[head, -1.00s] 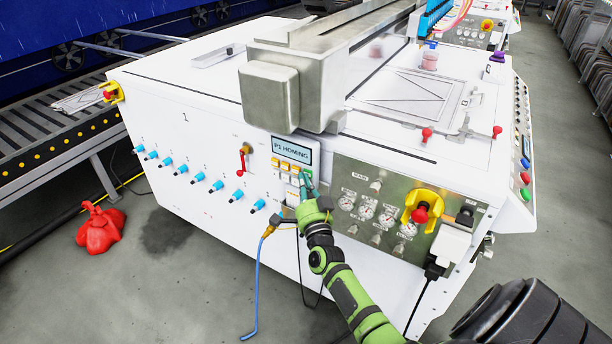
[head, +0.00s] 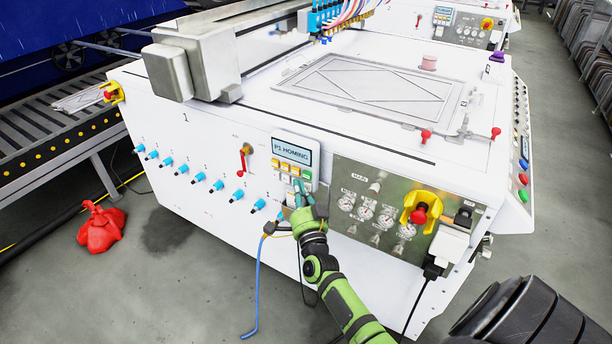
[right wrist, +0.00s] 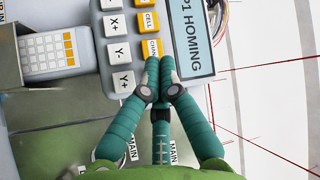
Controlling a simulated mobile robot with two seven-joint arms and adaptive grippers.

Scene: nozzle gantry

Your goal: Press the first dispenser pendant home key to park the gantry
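The white dispenser pendant (head: 291,152) hangs on the front of the white machine. Its display reads "P1 HOMING" and also shows in the right wrist view (right wrist: 192,35). Below the display are orange and grey keys and a green key (head: 307,174); I cannot read a home label. My right gripper (head: 299,184) is at the pendant's lower part. In the right wrist view its teal fingers (right wrist: 159,62) are together and empty, tips over the pendant beside an orange key (right wrist: 152,48). Contact cannot be told. The grey gantry (head: 205,55) stands toward the machine's left. My left gripper is out of view.
A steel gauge panel (head: 375,228) with a yellow-and-red switch (head: 421,213) is right of the pendant. Blue-tipped knobs (head: 218,185) line the front at left. A blue hose (head: 257,290) hangs below. A red cloth-like heap (head: 101,228) lies on the floor.

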